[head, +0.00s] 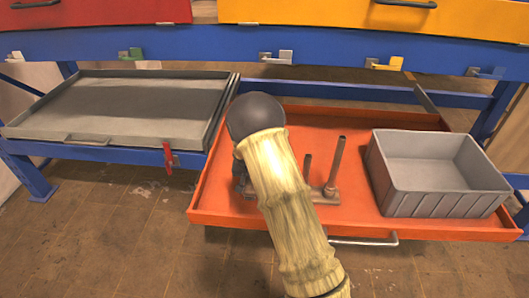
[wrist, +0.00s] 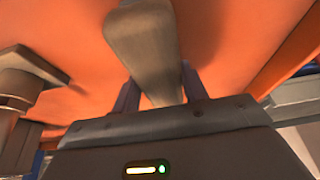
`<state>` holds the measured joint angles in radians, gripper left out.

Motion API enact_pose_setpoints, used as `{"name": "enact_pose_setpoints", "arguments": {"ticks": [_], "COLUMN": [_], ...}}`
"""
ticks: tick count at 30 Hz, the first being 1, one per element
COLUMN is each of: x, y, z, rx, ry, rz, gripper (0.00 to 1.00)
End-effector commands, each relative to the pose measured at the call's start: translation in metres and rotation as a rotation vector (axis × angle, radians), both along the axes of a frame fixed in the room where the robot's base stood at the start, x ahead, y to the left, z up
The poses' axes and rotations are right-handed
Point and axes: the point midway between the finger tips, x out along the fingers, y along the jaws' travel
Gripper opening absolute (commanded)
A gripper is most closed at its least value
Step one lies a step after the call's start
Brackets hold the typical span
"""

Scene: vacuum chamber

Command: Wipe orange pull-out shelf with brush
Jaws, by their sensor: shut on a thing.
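The orange pull-out shelf (head: 350,222) is drawn out below the blue frame, and its floor fills much of the wrist view (wrist: 235,35). My gripper (wrist: 158,88) is shut on a grey-beige handle, which I take to be the brush (wrist: 145,38). In the head view my arm covers the left part of the shelf and hides the brush. I cannot tell whether the brush touches the shelf.
A brown metal stand with two upright posts (head: 332,170) is on the shelf, right of my arm. A grey bin (head: 435,200) fills the shelf's right side. A grey pull-out tray (head: 120,132) is at left. Blue beams (head: 200,42) and drawers are above.

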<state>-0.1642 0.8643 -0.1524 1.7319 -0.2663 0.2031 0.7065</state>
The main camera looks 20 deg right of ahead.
Motion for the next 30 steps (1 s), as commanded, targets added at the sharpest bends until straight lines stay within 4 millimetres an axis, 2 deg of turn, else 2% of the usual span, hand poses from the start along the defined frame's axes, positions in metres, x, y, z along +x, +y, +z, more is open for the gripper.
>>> {"name": "enact_pose_setpoints", "arguments": {"ticks": [11,15,30], "x": [-0.004,-0.003,-0.003], "y": [-0.022,-0.020,-0.023], "z": [0.002,0.026,0.071], "rx": [0.000,0.000,0.000], "ry": [0.003,0.000,-0.001], "rz": [0.014,0.015,0.010], "gripper": [0.22,0.22,0.22]}}
